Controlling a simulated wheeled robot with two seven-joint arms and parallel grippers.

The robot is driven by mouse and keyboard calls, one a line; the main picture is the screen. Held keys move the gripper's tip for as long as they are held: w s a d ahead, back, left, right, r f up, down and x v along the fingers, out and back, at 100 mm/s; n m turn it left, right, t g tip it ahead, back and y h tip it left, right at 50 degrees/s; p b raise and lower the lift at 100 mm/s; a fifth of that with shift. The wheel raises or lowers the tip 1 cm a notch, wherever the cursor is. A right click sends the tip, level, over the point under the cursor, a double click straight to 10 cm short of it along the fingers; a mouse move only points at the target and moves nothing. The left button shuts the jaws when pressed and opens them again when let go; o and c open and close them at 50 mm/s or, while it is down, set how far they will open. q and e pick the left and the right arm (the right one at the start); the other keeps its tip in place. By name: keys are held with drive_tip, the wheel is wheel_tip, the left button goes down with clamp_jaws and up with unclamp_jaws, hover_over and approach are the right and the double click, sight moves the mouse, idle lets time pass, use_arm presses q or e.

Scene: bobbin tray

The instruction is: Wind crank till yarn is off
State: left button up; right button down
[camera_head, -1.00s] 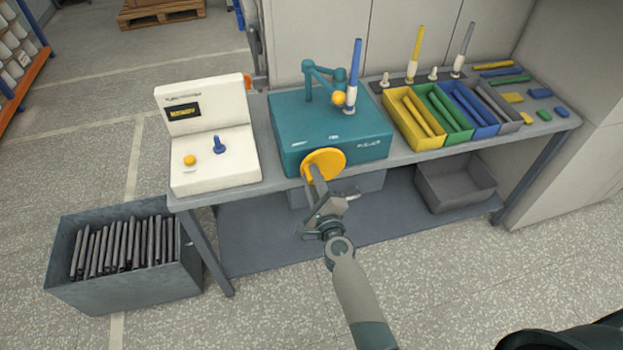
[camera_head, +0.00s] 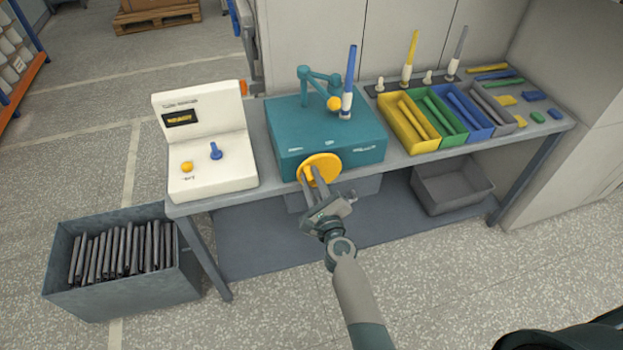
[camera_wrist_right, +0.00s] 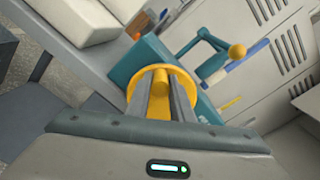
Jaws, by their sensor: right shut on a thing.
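The teal winder (camera_head: 290,130) stands on the bench with a yellow crank disc (camera_head: 330,166) on its front face. My right gripper (camera_head: 313,176) reaches up to the disc. In the right wrist view its fingers (camera_wrist_right: 161,88) are closed on both sides of the yellow crank handle (camera_wrist_right: 161,76), with the disc (camera_wrist_right: 186,78) behind it. A blue rod or tube (camera_head: 350,70) stands upright in a white holder on top of the winder. A jointed teal arm (camera_head: 308,82) with a yellow ball (camera_head: 334,103) ends beside it. Yarn cannot be made out. My left gripper is not visible.
A white console (camera_head: 205,130) with a yellow button and blue lever stands left of the winder. Coloured bins (camera_head: 408,130) with rods stand to the right. A grey crate (camera_head: 120,290) of dark rods sits on the floor at left. An empty grey bin (camera_head: 452,190) lies below the bench.

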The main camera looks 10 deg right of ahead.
drive_tip(key=c, duration=1.6)
unclamp_jaws()
drive_tip(key=shift+o, duration=0.2)
drive_tip(key=shift+s, duration=0.1)
drive_tip(key=shift+s, duration=0.55)
drive_tip(key=s+b, duration=0.2)
drive_tip(key=s, duration=1.4)
drive_tip(key=shift+d, duration=0.35)
